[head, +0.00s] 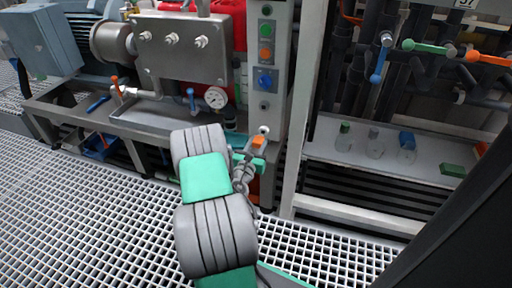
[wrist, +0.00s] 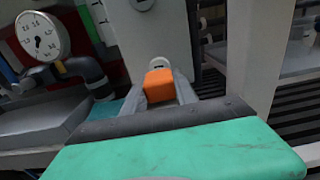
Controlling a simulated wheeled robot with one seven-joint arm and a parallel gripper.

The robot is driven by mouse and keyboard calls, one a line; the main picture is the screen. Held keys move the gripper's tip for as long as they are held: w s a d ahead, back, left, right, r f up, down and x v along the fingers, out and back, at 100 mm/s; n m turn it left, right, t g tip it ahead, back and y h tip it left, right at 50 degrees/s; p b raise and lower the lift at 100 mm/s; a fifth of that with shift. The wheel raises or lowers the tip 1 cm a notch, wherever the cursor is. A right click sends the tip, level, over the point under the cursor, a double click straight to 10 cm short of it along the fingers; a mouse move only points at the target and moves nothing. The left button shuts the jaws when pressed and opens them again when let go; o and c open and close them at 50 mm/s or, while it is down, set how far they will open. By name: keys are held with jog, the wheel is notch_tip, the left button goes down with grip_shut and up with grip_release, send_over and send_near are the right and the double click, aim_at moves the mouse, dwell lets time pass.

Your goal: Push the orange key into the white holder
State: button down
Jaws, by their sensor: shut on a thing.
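The orange key (wrist: 159,85) is held between the two fingers of my gripper (wrist: 165,92), which is shut on it. In the head view the orange key (head: 259,141) shows at the tip of my gripper (head: 254,147), beside the lower part of the grey control post. The white holder (wrist: 159,64) is a small round fitting on the post, just beyond the key in the wrist view. The white holder (head: 264,130) also shows right above the key in the head view. I cannot tell whether key and holder touch.
The control post (head: 267,100) carries green, orange and blue buttons above the holder. A pressure gauge (head: 215,97) and pipes lie to the left. A shelf (head: 325,150) with several small bottles stands to the right, behind a pale upright frame (head: 303,110).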

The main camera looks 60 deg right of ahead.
aim_at(256, 146)
jog(key=shift+w+d, duration=0.15)
jog(key=shift+d, duration=0.8)
jog(key=shift+p, duration=0.65)
dwell(1.1)
jog(key=shift+d, duration=0.45)
jog(key=c, duration=0.9)
grip_release()
jog(key=a, duration=0.2)
jog(key=a+p, duration=0.1)
jog(key=a, duration=0.2)
jog(key=s+a+p, duration=0.1)
jog(key=a, duration=0.1)
jog(key=shift+a, duration=0.4)
